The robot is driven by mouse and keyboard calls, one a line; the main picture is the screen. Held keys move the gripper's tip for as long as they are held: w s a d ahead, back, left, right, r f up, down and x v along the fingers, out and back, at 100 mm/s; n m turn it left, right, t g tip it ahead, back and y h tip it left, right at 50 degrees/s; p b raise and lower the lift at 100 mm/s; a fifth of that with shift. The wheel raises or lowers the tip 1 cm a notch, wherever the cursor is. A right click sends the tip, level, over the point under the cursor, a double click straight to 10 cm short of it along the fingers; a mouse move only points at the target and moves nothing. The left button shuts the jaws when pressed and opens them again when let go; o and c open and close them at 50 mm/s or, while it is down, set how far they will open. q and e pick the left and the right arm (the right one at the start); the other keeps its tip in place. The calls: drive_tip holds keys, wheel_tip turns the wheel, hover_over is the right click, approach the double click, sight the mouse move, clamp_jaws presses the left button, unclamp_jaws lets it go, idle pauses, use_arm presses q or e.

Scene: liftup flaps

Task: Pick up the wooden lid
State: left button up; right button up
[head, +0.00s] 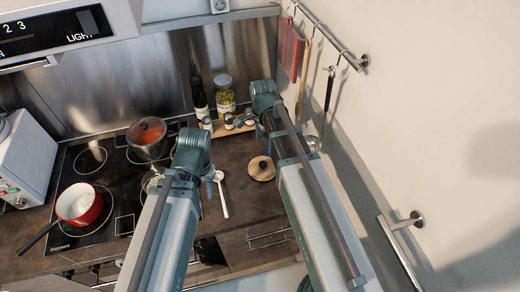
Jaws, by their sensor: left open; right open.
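The wooden lid (261,168), round with a dark knob, lies on the dark counter between my two arms. My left gripper (209,176) is left of the lid, over the counter near a white spoon. It is small in view and partly hidden by its wrist; it is open and apart from the lid. My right gripper (244,118) is beyond the lid, near the small jars at the back of the counter. It is open with nothing visible in it. My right forearm passes close to the right of the lid.
A white spoon (221,193) lies left of the lid. A red pan (79,205) and a pot with red contents (148,136) stand on the black hob. A bottle (199,101) and a jar (224,95) stand at the back. Utensils hang from a wall rail (330,38).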

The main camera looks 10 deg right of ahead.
drive_tip(key=w+r+m, duration=0.1)
drive_tip(key=b, duration=0.9)
hover_over(263, 164)
drive_tip(key=f, duration=0.8)
drive_tip(key=shift+w+d+f, duration=0.2)
drive_tip(key=shift+f, duration=0.2)
use_arm(q)
wheel_tip(263, 164, down, 8)
drive_tip(key=shift+w, duration=0.3)
wheel_tip(263, 164, down, 5)
drive_tip(key=b, duration=0.4)
drive_tip(key=shift+b, duration=0.4)
use_arm(e)
wheel_tip(263, 164, down, 5)
drive_tip(key=shift+s+a+f, duration=0.15)
clamp_jaws()
